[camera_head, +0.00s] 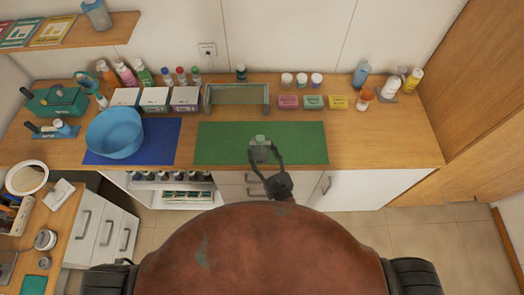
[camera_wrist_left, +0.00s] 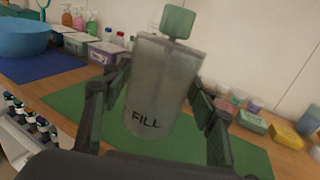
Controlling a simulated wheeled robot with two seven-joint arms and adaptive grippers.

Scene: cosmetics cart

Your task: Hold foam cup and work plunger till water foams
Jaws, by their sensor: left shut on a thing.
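The foam cup (camera_head: 259,142) is a translucent grey cup over the green mat (camera_head: 220,140) in the head view. In the left wrist view the cup (camera_wrist_left: 165,75) carries the word FILL, with a green plunger knob (camera_wrist_left: 178,22) on top. My left gripper (camera_head: 264,153) is shut on the cup, one finger on each side; its fingers also flank the cup in the wrist view (camera_wrist_left: 160,95). I cannot tell whether the cup's base touches the mat. No foam is discernible through the wall. My right gripper is not in view.
A blue basin (camera_head: 115,133) stands on a blue mat (camera_head: 165,140) to the left. Boxes, bottles and a tray (camera_head: 236,95) line the back of the counter. Coloured small boxes (camera_head: 313,102) sit back right. The green mat is otherwise clear.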

